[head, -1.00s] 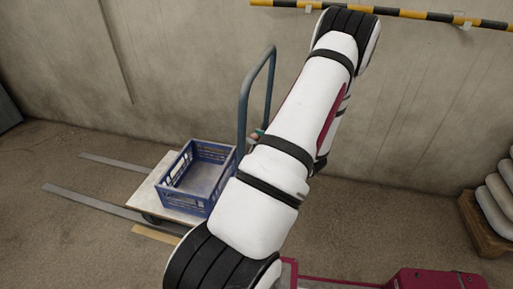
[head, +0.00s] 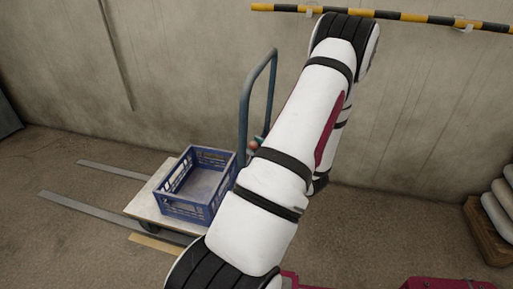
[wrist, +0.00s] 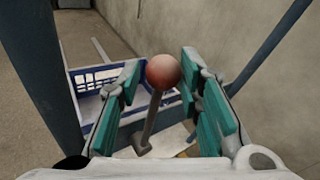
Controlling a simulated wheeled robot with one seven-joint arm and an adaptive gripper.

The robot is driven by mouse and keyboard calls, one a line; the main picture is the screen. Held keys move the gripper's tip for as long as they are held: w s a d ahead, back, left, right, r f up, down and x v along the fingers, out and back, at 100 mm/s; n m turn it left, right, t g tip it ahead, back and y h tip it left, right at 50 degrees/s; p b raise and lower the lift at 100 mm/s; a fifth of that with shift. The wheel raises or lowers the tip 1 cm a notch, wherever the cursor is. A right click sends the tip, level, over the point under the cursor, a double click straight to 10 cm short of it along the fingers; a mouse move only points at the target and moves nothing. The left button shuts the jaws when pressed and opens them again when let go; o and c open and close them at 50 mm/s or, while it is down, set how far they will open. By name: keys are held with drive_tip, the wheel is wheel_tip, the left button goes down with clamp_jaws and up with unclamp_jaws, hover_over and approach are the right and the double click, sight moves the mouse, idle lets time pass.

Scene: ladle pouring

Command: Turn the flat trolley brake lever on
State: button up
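The flat trolley (head: 143,206) has a pale deck and a tall blue-grey push handle (head: 244,100). Its brake lever shows in the wrist view as a grey shaft with a reddish ball knob (wrist: 163,72). The shaft leans slightly from upright. My gripper (wrist: 166,88) is open, with its teal finger pads on both sides of the lever and visible gaps to each. In the head view the knob (head: 253,145) shows just left of my arm, beside a bit of teal fingertip. My arm hides most of the gripper and the lever there.
A blue crate (head: 190,208) stands on the trolley deck. Flat metal strips (head: 100,214) lie on the floor at left. Stacked sacks (head: 497,212) on a wooden pallet are at the right. A concrete wall with a striped bar (head: 420,18) is behind.

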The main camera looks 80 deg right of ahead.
drive_tip(key=shift+o, duration=0.8)
drive_tip(key=v, duration=1.2)
drive_tip(key=shift+s, duration=0.1)
